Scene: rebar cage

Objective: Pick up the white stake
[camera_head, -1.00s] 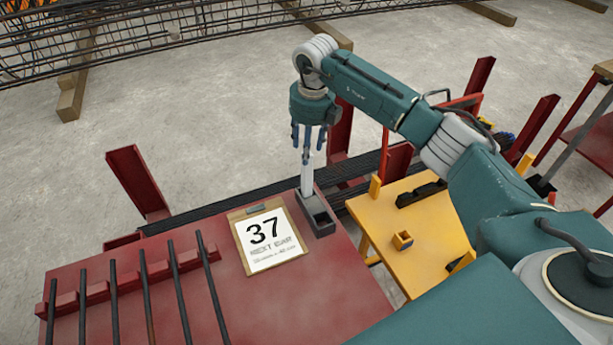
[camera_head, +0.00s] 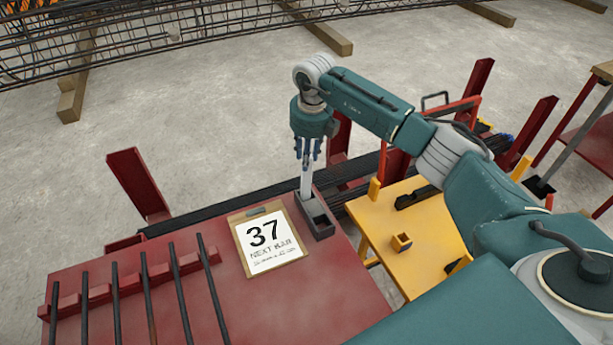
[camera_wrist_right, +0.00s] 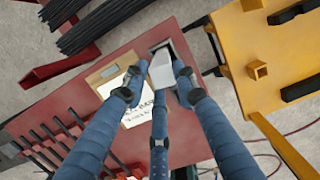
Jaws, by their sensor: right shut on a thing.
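The white stake (camera_head: 306,183) stands upright at the dark two-pocket holder (camera_head: 318,224) on the red table, its lower end at the holder's rear pocket. My right gripper (camera_head: 308,152) is above the holder, pointing down, shut on the stake's upper part. In the right wrist view the stake (camera_wrist_right: 161,72) shows as a pale block between the fingers of my right gripper (camera_wrist_right: 158,90), with the holder (camera_wrist_right: 178,52) below it. I cannot tell whether the stake's lower end is still inside the pocket. My left gripper is not in view.
A clipboard (camera_head: 266,240) reading 37 lies left of the holder. Several dark bars (camera_head: 148,290) rest on a red rack at the left. A yellow table (camera_head: 432,228) with a small yellow box (camera_head: 402,242) stands at the right. Red posts (camera_head: 138,183) rise behind the table.

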